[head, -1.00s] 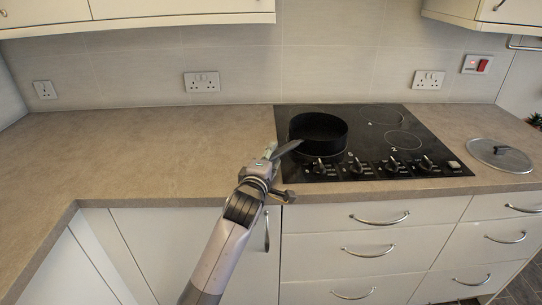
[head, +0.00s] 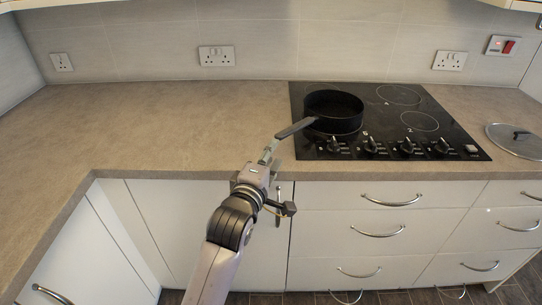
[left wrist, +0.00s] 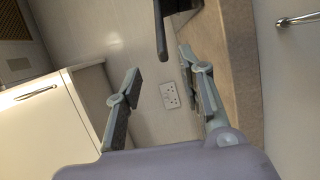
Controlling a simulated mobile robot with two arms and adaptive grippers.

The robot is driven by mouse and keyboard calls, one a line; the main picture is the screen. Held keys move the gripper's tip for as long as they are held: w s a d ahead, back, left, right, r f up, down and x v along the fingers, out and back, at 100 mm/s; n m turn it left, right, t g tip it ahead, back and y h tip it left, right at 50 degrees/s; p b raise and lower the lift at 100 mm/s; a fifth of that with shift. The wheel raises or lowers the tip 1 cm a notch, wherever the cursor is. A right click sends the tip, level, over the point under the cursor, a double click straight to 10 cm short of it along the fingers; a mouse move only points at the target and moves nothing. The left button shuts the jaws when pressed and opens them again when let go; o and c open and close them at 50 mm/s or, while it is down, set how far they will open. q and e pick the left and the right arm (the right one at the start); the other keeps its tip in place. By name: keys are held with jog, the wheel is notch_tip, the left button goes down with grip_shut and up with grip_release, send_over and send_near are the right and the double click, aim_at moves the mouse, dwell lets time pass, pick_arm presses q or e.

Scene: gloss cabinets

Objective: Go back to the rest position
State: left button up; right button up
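A black pan (head: 333,111) sits on the front left of the black hob (head: 373,102). Its handle (head: 297,128) points toward the front left, over the counter. My left gripper (head: 269,151) is just short of the handle's end, at the counter's front edge. In the left wrist view my left gripper (left wrist: 160,78) has its two fingers spread with nothing between them. The dark pan handle (left wrist: 161,32) shows beyond the fingertips there. My right gripper is not in view.
A glass lid (head: 517,141) lies on the counter right of the hob. The counter (head: 160,120) left of the hob is clear. Hob knobs (head: 373,146) line the front. Drawers with bar handles (head: 391,200) are below, and wall sockets (head: 216,56) are behind.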

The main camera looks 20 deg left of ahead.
pick_arm(q)
jog(key=s+a+f+m+g, duration=0.3)
jog(key=s+f+m+g, duration=0.55)
jog(key=s+f, duration=0.7)
jog(key=s+a+f+m+g, duration=0.1)
jog(key=s+f+m+g, duration=0.3)
jog(key=s, duration=0.4)
jog(key=s+f+m+g, duration=0.1)
jog(key=s+f+m, duration=0.45)
jog(key=s, duration=0.35)
notch_tip(320, 180, down, 26)
jog(key=s+r+m+g+p, duration=0.1)
jog(key=s+g, duration=0.1)
jog(key=s+a+f, duration=0.3)
jog(key=s+f, duration=1.2)
jog(key=s, duration=0.1)
jog(key=shift+m+g+y+p, duration=0.3)
jog(key=shift+g+p, duration=0.05)
